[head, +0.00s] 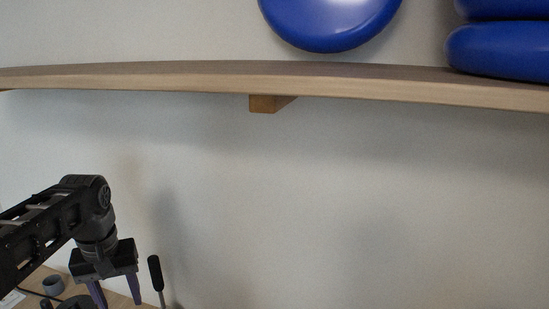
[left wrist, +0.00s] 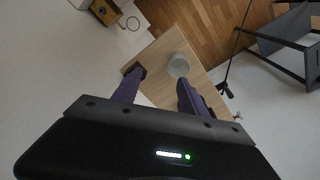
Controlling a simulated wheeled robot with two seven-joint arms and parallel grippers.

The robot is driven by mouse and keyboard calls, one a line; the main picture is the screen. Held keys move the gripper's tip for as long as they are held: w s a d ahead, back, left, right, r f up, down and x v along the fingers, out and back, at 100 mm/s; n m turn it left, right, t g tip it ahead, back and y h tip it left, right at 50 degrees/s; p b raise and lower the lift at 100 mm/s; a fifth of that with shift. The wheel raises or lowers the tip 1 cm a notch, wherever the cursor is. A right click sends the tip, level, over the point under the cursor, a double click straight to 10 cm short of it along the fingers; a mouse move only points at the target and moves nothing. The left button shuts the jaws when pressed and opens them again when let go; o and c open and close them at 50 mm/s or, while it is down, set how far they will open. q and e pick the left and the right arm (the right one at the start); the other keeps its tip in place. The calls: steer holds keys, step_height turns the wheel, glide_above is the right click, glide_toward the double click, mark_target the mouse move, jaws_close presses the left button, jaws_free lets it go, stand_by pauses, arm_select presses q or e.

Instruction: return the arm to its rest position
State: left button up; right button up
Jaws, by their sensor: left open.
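My left arm comes in from the lower left of the head view. Its left gripper (head: 118,291) points down near the bottom edge, with two purple fingers apart and nothing between them. In the left wrist view the left gripper (left wrist: 160,88) shows its fingers spread over a light wooden surface (left wrist: 158,54). A grey round cup-like thing (left wrist: 179,66) stands on that surface, beyond the fingertips and not held. My right gripper is in neither view.
A wooden shelf (head: 180,77) spans the wall above the arm, with a bracket (head: 270,103) below. Blue rounded objects (head: 330,22) are at the top. A dark-handled tool (head: 156,274) stands beside the gripper. A dark frame (left wrist: 290,40) is at the right of the wrist view.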

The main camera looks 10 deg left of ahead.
arm_select(q)
steer(key=w+d+f+m+h+b, duration=0.1)
steer(key=w+d+f, duration=0.1)
steer(key=d+f, duration=0.6)
steer(key=w+d+f+m+h, duration=0.15)
steer(key=d+f, duration=0.35)
steer(key=f, duration=0.7)
steer(key=w+d+f+m+h+b, duration=0.1)
steer(key=w+d+f+m, duration=0.15)
steer(key=d+f, duration=0.6)
steer(key=s+d+f+b, duration=0.1)
steer(key=s+d+f, duration=0.5)
steer(key=s+f, duration=0.3)
steer(key=s+d+f+h+b, duration=0.1)
steer(key=s+d+f, duration=0.6)
steer(key=s+f, duration=0.3)
step_height(320, 180, down, 3)
steer(key=shift+d+r+g, duration=0.2)
steer(key=shift+g, duration=0.2)
